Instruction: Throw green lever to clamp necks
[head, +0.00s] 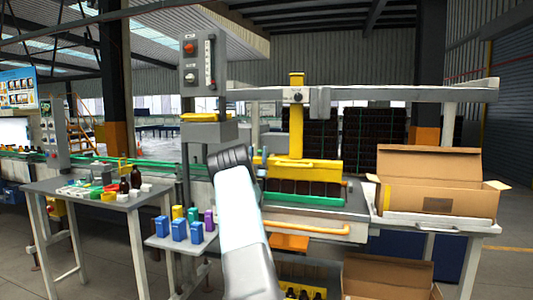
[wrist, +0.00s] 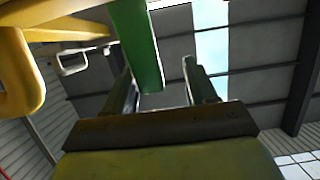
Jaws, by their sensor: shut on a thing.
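The green lever (wrist: 138,45) reaches down between the two fingers of my gripper (wrist: 160,85) in the wrist view. My gripper is shut on it, though the exact contact is hard to see. In the head view my pale arm reaches to the machine and hides the fingers. A yellow clamp head (head: 310,168) stands over a row of dark bottle shapes (head: 305,187). A horizontal green bar (head: 305,199) runs in front of them; I cannot tell if it is part of the lever.
An orange handle rail (head: 305,228) runs along the machine's front. An open cardboard box (head: 438,185) stands to the right. A side table (head: 95,200) with small bottles and caps is at left. In the wrist view yellow machine parts (wrist: 22,85) are close at upper left.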

